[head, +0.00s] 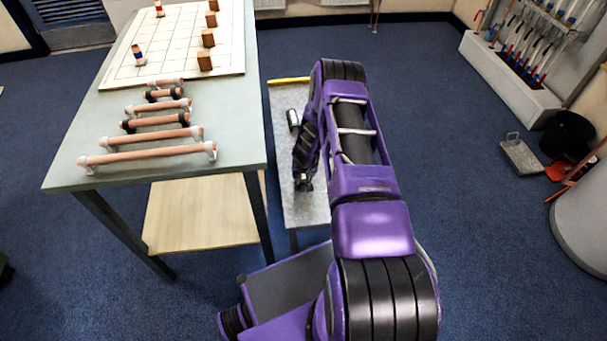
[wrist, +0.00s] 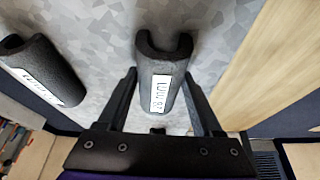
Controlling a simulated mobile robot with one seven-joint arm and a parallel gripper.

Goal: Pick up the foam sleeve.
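A dark grey foam sleeve (wrist: 162,82) with a white printed label lies on the mottled grey bench top in the wrist view. It has a slit or groove open at its far end. My gripper (wrist: 161,76) is open, with one finger on each side of this sleeve. I cannot tell whether the fingertips touch it. A second, similar labelled sleeve (wrist: 42,72) lies to the left, outside the fingers. In the head view my gripper (head: 303,184) is low over the bench, and my arm hides much of that spot.
The narrow grey bench (head: 309,211) also carries a dark cylinder (head: 293,119) and a yellow strip (head: 289,80). Left of it stands a table (head: 70,178) with copper pipes (head: 150,153) and a white gridded board (head: 190,30) with wooden blocks.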

